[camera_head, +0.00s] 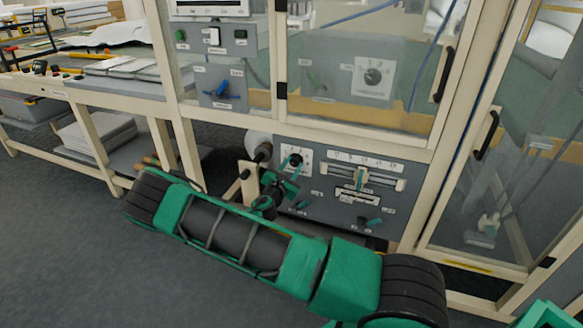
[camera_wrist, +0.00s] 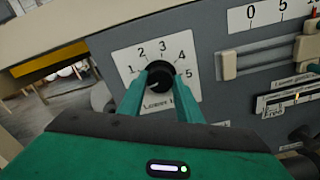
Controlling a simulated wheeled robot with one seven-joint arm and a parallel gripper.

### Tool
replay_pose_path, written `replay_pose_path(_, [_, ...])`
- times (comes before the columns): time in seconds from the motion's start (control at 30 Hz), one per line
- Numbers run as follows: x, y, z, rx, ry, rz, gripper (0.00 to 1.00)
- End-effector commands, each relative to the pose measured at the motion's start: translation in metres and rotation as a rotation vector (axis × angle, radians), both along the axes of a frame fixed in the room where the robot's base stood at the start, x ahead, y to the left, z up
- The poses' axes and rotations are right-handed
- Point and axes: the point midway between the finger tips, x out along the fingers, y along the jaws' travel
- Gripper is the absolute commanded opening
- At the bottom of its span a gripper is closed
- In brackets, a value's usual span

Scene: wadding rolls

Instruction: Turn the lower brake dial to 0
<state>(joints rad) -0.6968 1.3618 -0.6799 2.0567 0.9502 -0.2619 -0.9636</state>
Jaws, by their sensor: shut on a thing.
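The lower brake dial (camera_wrist: 159,77) is a round black knob on a white plate (camera_wrist: 126,57) numbered 1 to 5 around its top. The label under it starts with "Lower"; the rest, and any 0 mark, is hidden by my fingers. A small pale mark on the knob seems to point to the lower left, but is hard to read. My gripper (camera_wrist: 160,73) has one green finger on each side of the knob and is shut on it. In the head view the dial (camera_head: 296,159) is at the upper left of the grey lower panel, with my gripper (camera_head: 290,166) at it.
Right of the dial is a slider (camera_head: 361,178) under a numbered scale (camera_wrist: 268,12). Small levers (camera_head: 369,222) sit lower on the panel. A white roll (camera_head: 258,141) is close on the left. Open floor (camera_head: 70,240) lies at left.

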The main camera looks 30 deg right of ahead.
Motion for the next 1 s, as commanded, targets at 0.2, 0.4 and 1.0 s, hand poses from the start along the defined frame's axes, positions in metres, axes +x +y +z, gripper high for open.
replay_pose_path(0.2, [0.0037,0.005,-0.0013,-0.035,0.049,0.012,0.09])
replay_pose_path(0.4, [0.0038,0.0048,-0.0003,-0.049,0.063,0.012,0.09])
replay_pose_path(1.0, [0.002,0.0022,0.001,-0.052,0.063,0.006,0.5])
